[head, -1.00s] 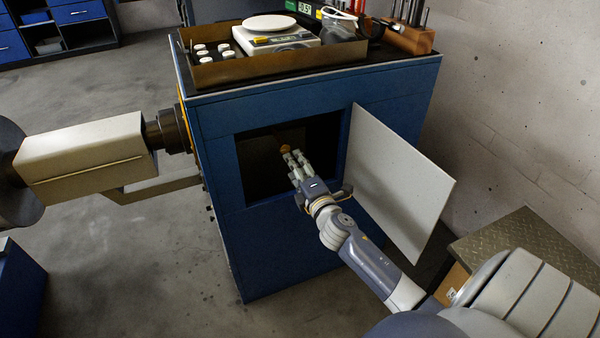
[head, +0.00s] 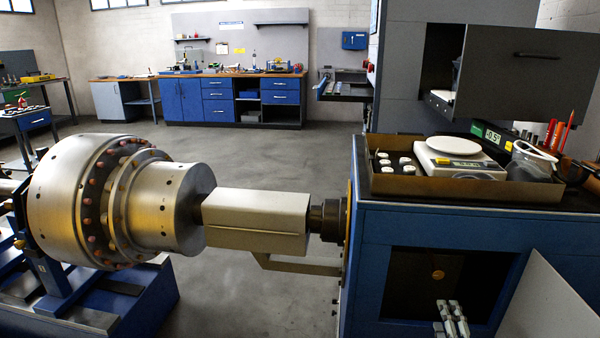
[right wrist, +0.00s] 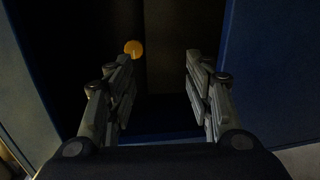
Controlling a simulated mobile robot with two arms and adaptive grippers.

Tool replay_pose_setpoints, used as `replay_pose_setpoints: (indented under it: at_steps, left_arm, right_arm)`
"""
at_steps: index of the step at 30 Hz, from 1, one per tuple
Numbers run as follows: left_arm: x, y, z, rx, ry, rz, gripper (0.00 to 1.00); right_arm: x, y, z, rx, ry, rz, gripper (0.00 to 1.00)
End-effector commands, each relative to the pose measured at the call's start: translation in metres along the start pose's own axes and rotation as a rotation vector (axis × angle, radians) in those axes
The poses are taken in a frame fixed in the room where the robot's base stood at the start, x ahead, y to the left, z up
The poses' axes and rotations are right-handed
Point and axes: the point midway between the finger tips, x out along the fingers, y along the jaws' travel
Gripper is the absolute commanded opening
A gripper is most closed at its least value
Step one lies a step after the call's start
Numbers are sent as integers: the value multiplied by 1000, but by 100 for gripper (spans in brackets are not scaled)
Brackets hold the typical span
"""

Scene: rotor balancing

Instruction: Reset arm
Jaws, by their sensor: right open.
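My right gripper (head: 452,318) shows at the bottom right of the head view, in front of the open compartment of the blue cabinet (head: 349,300). In the right wrist view its two fingers (right wrist: 158,85) are spread apart with nothing between them. An orange round piece (head: 437,275) is inside the dark compartment; it also shows in the right wrist view (right wrist: 133,49), beyond the left finger's tip and apart from it. My left gripper is not in view.
The cabinet's white door (head: 548,300) stands open on the right. A tray (head: 470,190) with a scale (head: 448,165) and several white pieces sits on top. A large metal rotor (head: 90,200) is at left, linked to the cabinet by a shaft housing (head: 257,220). Floor behind is clear.

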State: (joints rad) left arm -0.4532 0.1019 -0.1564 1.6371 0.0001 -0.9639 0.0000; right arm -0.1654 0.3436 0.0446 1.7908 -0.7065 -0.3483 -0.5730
Motion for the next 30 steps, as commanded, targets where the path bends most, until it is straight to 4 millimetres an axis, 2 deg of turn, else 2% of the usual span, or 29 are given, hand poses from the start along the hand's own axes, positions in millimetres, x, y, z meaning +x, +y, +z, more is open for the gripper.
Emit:
replay_pose_setpoints:
  at_steps: [1,5,6,9,12,15,18,23,24,30]
  left_arm:
    - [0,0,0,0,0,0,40]
    - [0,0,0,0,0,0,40]
    - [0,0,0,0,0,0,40]
    - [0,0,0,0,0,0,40]
    - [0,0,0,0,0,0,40]
    - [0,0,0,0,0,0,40]
    - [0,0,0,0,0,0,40]
    - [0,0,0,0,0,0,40]
    - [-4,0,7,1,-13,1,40]
    - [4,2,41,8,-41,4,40]
  right_arm:
    - [-8,-29,-4,72,-12,-68,48]
    - [-41,-115,-17,322,-83,-290,48]
    - [-55,-142,-22,400,-111,-362,48]
    - [-96,-205,-40,578,-193,-542,48]
    - [-144,-259,-60,731,-288,-715,48]
    - [-193,-301,-80,854,-383,-869,48]
    - [-240,-332,-100,951,-476,-1004,48]
    - [-315,-366,-131,1070,-627,-1204,48]
    - [-315,-362,-125,1062,-629,-1197,48]
    - [-341,-381,-113,1037,-641,-1214,48]
